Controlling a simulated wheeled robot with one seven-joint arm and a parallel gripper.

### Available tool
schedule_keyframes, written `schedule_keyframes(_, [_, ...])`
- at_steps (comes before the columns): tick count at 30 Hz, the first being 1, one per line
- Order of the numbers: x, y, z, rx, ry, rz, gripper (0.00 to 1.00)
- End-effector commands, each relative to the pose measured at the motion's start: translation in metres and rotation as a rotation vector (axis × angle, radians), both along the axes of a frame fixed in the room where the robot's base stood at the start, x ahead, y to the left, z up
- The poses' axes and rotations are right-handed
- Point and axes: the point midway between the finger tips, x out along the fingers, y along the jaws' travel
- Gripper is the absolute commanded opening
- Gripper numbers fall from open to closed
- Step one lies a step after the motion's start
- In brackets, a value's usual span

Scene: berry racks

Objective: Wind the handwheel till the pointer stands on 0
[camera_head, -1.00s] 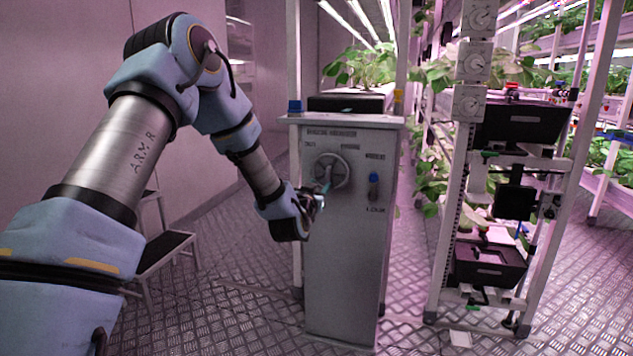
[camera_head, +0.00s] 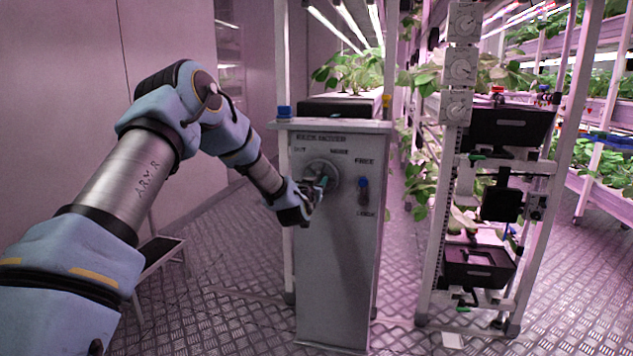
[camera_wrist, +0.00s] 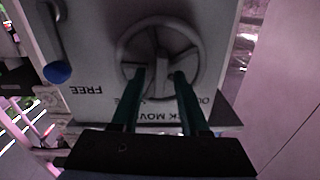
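The grey handwheel (camera_head: 322,172) is on the front of the grey cabinet (camera_head: 335,270). In the wrist view the handwheel (camera_wrist: 190,40) shows its round rim, spokes and a raised bar (camera_wrist: 161,72) at its middle. My gripper (camera_head: 321,186) is at the wheel's face. In the wrist view the two green fingers of my gripper (camera_wrist: 159,76) stand apart, one on each side of the bar, with gaps visible. Contact cannot be told. Round dials (camera_head: 460,66) with pointers are stacked on the rack post; their readings are too small to tell.
A lever with a blue knob (camera_head: 363,183) is right of the wheel, its knob towards the word FREE, above LOCK. A rack with black crates (camera_head: 478,265) stands to the right. A step stool (camera_head: 160,248) is at left. Metal floor is clear before the cabinet.

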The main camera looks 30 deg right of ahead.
Motion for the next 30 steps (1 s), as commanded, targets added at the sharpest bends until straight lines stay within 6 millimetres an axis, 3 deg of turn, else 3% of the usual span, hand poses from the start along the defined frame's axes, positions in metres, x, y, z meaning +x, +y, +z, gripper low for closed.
schedule_keyframes(1, [-0.0001,0.0001,0.0001,0.000,0.000,0.000,0.38])
schedule_keyframes(11, [-0.0001,0.0002,0.0002,0.000,0.000,0.000,0.01])
schedule_keyframes(30, [-0.0009,-0.0005,0.0000,0.020,-0.020,-0.001,0.00])
